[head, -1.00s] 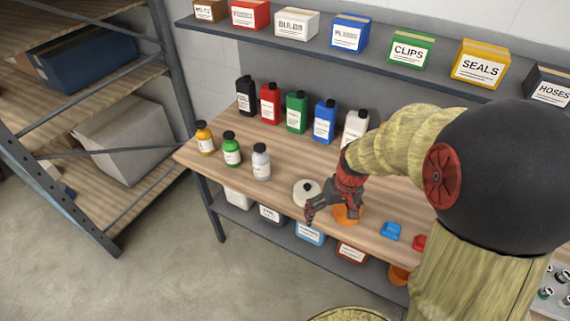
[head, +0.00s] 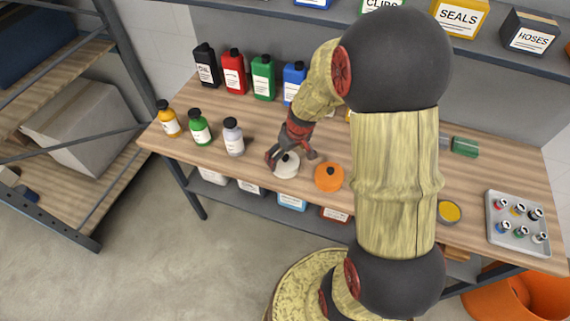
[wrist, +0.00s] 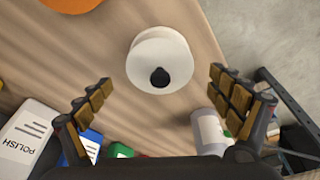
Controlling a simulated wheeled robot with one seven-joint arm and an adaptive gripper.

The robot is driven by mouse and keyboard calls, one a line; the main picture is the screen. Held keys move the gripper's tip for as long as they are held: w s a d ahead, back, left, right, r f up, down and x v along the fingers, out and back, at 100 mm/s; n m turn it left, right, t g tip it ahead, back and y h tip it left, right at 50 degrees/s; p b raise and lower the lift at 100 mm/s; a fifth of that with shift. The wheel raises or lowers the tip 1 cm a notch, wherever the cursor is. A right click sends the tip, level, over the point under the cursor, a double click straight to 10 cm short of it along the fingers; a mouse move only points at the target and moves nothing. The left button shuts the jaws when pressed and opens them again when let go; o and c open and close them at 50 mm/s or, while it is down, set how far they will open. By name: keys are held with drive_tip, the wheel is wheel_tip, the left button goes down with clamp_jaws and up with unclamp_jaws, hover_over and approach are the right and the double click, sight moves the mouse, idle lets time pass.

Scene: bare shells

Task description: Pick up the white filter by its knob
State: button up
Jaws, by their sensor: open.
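The white filter (head: 286,166) is a round white piece with a black knob on top, standing on the wooden bench near its front edge. In the wrist view the white filter (wrist: 159,50) lies ahead between the fingers, with its black knob (wrist: 160,77) facing the camera. My gripper (head: 292,158) is at the filter in the head view. In the wrist view my gripper (wrist: 157,90) is open, with one finger on each side and a gap between each finger and the filter. I cannot tell the exact height of the fingertips over the knob.
An orange filter (head: 329,177) stands just right of the white one. A white-grey bottle (head: 233,137) stands to the left, close to one finger in the wrist view. Several bottles line the back. A grey tray (head: 490,222) holds small items at the right.

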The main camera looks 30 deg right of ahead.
sight(286, 157)
drive_tip(key=x, duration=0.3)
drive_tip(key=shift+w+f+b, duration=0.15)
drive_tip(key=shift+f+b, duration=0.15)
drive_tip(key=shift+f, duration=0.05)
drive_tip(key=shift+c, duration=1.4)
drive_tip(key=c, duration=0.9)
